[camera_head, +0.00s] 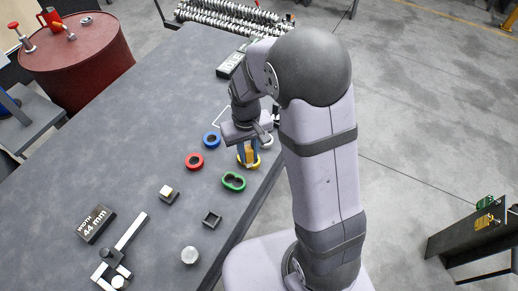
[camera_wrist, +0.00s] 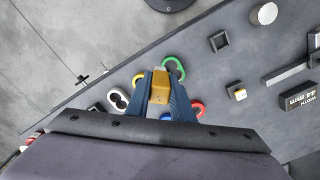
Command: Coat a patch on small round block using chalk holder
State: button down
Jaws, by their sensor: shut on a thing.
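My gripper (camera_head: 247,152) is shut on a yellow-orange blocky piece (camera_head: 249,153), which seems to be the chalk holder. The wrist view shows this piece (camera_wrist: 160,88) between the two blue fingers (camera_wrist: 160,80); its lower end is hidden. In the head view the gripper is over the yellow ring (camera_head: 256,163), near the table's right edge. The small round block (camera_head: 190,256) is a pale, short cylinder standing on the table towards the front, well apart from the gripper. It also shows at the top right of the wrist view (camera_wrist: 265,14).
Around the gripper lie a blue ring (camera_head: 212,140), a red ring (camera_head: 194,161) and a green double ring (camera_head: 233,182). A small pale-topped block (camera_head: 169,195), a dark square frame (camera_head: 212,219), a caliper (camera_head: 130,232) and a "WIDTH 44 mm" block (camera_head: 95,224) stand nearby. The table's left part is clear.

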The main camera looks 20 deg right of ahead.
jog(key=s+a+f+n, duration=0.35)
jog(key=s+a, duration=0.45)
jog(key=a, duration=0.4)
jog(key=s+a+f+n, duration=0.3)
jog(key=s+a+n, duration=0.3)
jog(key=a, duration=0.7)
jog(key=s+a+f+n, duration=0.3)
jog(key=s+a, duration=0.6)
jog(key=a, duration=0.3)
jog(key=a+r+m, duration=0.4)
jog(key=a, duration=0.5)
jog(key=shift+a+r+m, duration=0.2)
jog(key=shift+a+m, duration=0.05)
jog(key=shift+m, duration=0.1)
jog(key=shift+w, duration=0.1)
